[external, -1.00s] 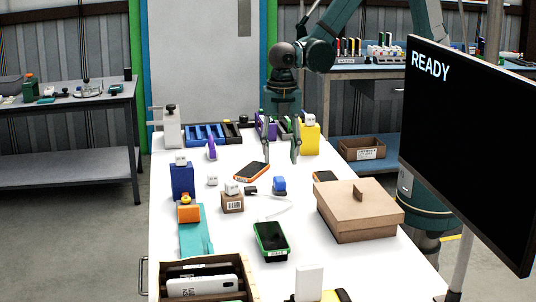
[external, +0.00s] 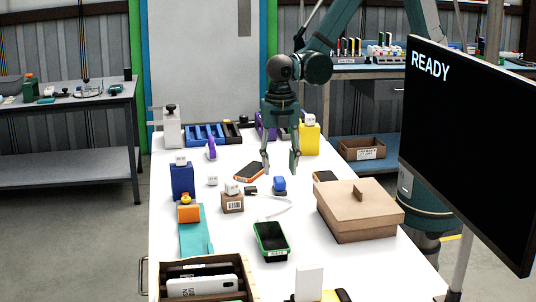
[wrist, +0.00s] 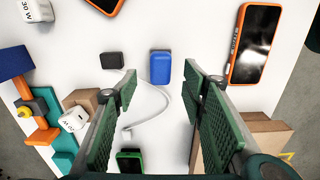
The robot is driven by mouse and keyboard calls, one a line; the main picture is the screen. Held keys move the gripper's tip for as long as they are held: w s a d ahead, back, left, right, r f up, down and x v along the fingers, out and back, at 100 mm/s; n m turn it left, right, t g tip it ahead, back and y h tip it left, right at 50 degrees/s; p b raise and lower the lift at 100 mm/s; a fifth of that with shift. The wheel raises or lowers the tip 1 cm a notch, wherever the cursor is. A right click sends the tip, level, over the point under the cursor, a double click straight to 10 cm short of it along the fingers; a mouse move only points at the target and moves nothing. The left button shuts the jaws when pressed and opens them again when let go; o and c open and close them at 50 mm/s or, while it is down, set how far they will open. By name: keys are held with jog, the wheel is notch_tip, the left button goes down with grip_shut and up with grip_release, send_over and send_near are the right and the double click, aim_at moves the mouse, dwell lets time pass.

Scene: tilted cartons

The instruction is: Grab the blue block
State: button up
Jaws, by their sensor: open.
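A small blue block (external: 279,184) lies on the white table near its middle. In the wrist view the blue block (wrist: 160,67) is upper centre, just beyond the fingertips and lined up with the gap between them. My gripper (external: 281,169) points down, open and empty, above and slightly behind the block. In the wrist view my gripper (wrist: 160,88) has its fingers on either side of bare table and a white cable. A taller blue box (external: 181,182) with a white charger on top stands to the left.
An orange-edged phone (external: 251,172) and a small dark cube (external: 250,191) lie left of the block. A white cable (external: 273,211) curves in front of it. A green phone (external: 271,240) is nearer. A cardboard box (external: 357,215) stands right, and a small carton (external: 232,203) left.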

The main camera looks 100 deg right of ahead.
aim_at(280, 178)
jog(key=shift+f, duration=0.25)
jog(key=shift+d+f, duration=0.1)
jog(key=shift+f, duration=2.4)
jog(key=c, duration=1)
